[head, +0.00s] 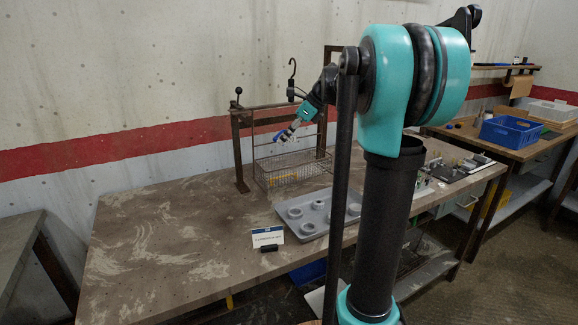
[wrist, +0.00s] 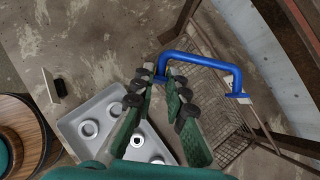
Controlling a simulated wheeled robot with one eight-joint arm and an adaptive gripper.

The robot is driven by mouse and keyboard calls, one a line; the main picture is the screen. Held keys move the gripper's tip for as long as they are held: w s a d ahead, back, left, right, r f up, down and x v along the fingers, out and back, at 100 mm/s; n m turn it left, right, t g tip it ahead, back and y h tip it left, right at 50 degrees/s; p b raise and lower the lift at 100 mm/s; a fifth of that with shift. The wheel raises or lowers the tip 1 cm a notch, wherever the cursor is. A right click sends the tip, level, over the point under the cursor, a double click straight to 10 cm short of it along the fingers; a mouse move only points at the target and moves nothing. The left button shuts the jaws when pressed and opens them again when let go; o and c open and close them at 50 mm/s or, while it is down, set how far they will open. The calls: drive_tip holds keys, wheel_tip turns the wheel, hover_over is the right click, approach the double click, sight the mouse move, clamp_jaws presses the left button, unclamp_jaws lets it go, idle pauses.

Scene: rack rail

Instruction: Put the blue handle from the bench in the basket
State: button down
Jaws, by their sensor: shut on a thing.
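The blue handle (wrist: 205,60) is a U-shaped bar with pale ends. My gripper (wrist: 158,78) is shut on it near one end, and the rest of the bar reaches out to the right in the wrist view. In the head view my gripper (head: 294,125) holds the handle (head: 282,135) in the air above the wire basket (head: 290,181). The basket's mesh (wrist: 205,97) lies behind and below the handle in the wrist view. It sits at the rack on the bench (head: 160,235). Something yellow shows through the mesh.
A dark rack frame (head: 238,150) with a top rail stands around the basket. A grey tray (head: 312,226) with round cups lies in front, beside a small sign (head: 268,237). The bench's left part is clear. A blue bin (head: 510,131) stands on another table.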

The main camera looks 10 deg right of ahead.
wheel_tip(320, 180, down, 8)
idle(0.5)
drive_tip(key=shift+f, duration=0.4)
drive_tip(key=shift+f, duration=0.35)
drive_tip(key=c, duration=1.5)
unclamp_jaws()
drive_tip(key=shift+c, duration=0.2)
drive_tip(key=v, duration=1.3)
drive_tip(key=shift+a+r, duration=0.3)
